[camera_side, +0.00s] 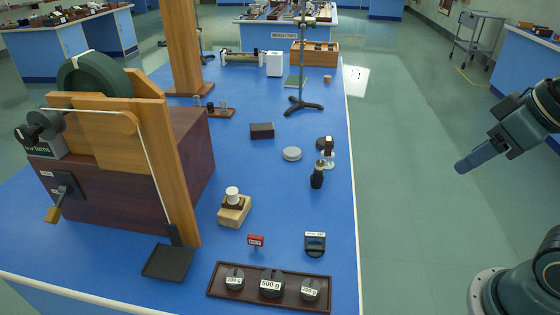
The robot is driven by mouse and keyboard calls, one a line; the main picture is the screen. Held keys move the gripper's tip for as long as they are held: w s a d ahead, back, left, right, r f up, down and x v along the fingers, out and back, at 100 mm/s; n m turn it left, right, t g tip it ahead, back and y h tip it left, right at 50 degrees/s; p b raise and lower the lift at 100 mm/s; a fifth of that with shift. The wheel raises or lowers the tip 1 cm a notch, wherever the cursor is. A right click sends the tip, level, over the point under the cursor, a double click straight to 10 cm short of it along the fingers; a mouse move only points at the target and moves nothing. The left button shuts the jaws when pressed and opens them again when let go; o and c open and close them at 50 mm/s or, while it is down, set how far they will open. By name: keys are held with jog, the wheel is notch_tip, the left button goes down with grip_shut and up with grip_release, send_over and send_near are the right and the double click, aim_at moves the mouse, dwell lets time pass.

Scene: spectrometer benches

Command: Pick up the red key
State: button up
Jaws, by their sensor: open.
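The red key (256,240) is a small red piece with a white label, on the blue bench top near the front. A short thin part shows below its red head. My gripper (464,166) is at the right, in the air over the floor beyond the bench's right edge, well apart from the key. It is open and nothing shows in it. Its separate fingers are hard to make out from this side.
A tray of labelled weights (258,303) lies in front of the key. A dark labelled block (315,244) sits to its right, and a wooden block with a white knob (234,208) behind it. A large wooden apparatus (120,165) fills the left. Bare bench lies right of centre.

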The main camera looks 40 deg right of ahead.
jog(key=shift+c, duration=0.5)
jog(key=shift+w, duration=0.1)
jog(key=w+a+f+n+g+y, duration=0.15)
jog(key=w+a, duration=0.25)
jog(key=w, duration=0.4)
jog(key=w+a+f+n+t, duration=0.1)
jog(key=w+a+f+n, duration=0.2)
jog(key=w, duration=0.4)
jog(key=w+a+f+n+g, duration=0.1)
jog(key=w+a+f+n, duration=0.1)
jog(key=w+a+f, duration=0.2)
jog(key=w+a+f+n+g+y, duration=0.1)
jog(key=w+a+f+n, duration=0.1)
jog(key=w+a+f, duration=0.3)
jog(key=a+f, duration=0.4)
jog(key=a, duration=0.1)
jog(key=shift+f, duration=0.2)
jog(key=shift+w+a+f+y, duration=0.15)
jog(key=shift+y, duration=0.1)
